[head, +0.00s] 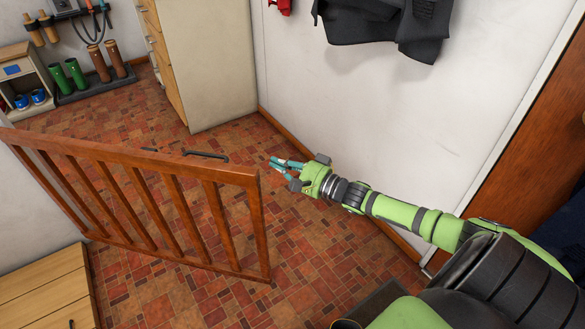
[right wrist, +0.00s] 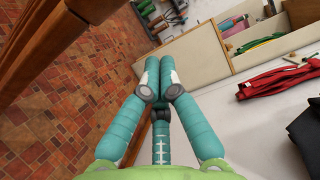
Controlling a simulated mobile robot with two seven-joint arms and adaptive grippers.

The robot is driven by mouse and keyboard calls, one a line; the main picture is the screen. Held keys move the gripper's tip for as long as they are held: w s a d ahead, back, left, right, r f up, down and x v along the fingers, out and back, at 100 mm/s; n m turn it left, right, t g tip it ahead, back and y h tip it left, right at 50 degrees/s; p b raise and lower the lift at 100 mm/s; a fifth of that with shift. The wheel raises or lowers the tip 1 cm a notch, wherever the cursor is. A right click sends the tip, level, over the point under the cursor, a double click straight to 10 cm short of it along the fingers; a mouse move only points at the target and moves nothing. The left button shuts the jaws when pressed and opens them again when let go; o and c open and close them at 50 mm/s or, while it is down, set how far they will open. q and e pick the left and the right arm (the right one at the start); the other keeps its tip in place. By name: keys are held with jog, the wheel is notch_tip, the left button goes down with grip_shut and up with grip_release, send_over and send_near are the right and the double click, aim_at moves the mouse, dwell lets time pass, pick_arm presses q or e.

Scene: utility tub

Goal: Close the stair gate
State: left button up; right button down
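The stair gate (head: 140,156) is brown wood with slanting bars. In the head view it runs from the left wall to a free end post (head: 258,225) near the middle of the picture, with a gap between that post and the right wall. A dark handle (head: 206,155) shows at its top rail. My right gripper (head: 273,161), green with teal fingers, is just right of the gate's upper free corner and appears apart from it. In the right wrist view its fingers (right wrist: 160,75) come together with nothing visible between them. A blurred brown gate part (right wrist: 60,45) shows at upper left. My left gripper is out of view.
A cream cabinet (head: 205,60) stands behind the gate, against the right wall (head: 370,120). Dark clothing (head: 385,25) hangs on that wall. A wooden chest (head: 45,290) is at lower left. Boots (head: 75,75) stand at the back. The tiled floor (head: 330,265) right of the gate is clear.

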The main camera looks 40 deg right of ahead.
pick_arm(q)
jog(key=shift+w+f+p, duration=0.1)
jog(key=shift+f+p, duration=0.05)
jog(key=shift+p, duration=0.25)
pick_arm(e)
jog(key=shift+s+a, duration=0.35)
jog(key=shift+a, duration=0.55)
jog(key=shift+s+a, duration=0.3)
jog(key=shift+a, duration=0.6)
jog(key=shift+a, duration=0.1)
